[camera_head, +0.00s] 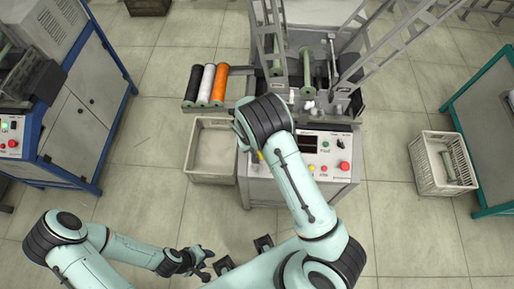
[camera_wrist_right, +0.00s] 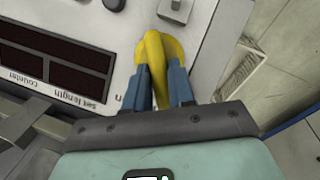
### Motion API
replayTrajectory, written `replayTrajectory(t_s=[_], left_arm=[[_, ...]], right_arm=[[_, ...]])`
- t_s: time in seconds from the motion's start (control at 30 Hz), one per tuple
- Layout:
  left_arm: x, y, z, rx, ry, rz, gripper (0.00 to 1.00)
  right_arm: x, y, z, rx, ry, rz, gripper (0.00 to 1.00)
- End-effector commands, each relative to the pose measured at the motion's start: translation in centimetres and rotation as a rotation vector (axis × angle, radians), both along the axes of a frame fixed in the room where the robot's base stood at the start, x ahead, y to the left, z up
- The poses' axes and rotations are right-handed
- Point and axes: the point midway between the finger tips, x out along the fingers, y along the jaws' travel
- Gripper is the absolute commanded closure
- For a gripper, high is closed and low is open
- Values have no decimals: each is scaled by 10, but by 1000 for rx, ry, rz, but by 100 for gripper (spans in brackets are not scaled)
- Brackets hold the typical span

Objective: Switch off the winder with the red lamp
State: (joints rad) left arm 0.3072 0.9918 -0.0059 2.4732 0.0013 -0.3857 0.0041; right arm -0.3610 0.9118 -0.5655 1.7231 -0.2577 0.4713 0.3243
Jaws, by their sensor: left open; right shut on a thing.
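The middle winder's control panel (camera_head: 325,155) has a dark display, a green button and a large red button. A yellow switch handle (camera_wrist_right: 154,62) stands on this panel in the right wrist view. A bit of yellow (camera_head: 261,156) shows beside my arm in the head view. My right gripper (camera_wrist_right: 157,80) has its blue fingers shut on the handle; in the head view my arm hides most of it. My left gripper (camera_head: 205,264) is open and empty, low over the floor. I cannot tell which winder's lamp is lit red.
A blue-framed winder (camera_head: 75,110) stands on the left, a green-framed machine (camera_head: 485,130) on the right. Black, white and orange spools (camera_head: 205,85) lie beside the middle winder. An empty bin (camera_head: 190,158) is below them. A white crate (camera_head: 425,165) stands at right.

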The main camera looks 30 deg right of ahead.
Motion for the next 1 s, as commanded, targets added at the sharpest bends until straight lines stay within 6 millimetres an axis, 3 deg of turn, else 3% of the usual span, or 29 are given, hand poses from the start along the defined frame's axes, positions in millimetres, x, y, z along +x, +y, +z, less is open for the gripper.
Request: replayTrajectory(t_s=[0.6,0.63,0.67,1.0], left_arm=[[-1,0,-1,0,1,0,57],[-1,0,-1,0,1,0,57],[-1,0,-1,0,1,0,57],[-1,0,-2,0,1,0,57]], right_arm=[[0,1,0,-14,8,39,100],[0,1,0,-14,8,39,66],[0,1,0,-14,8,39,57],[0,2,2,-14,8,36,55]])
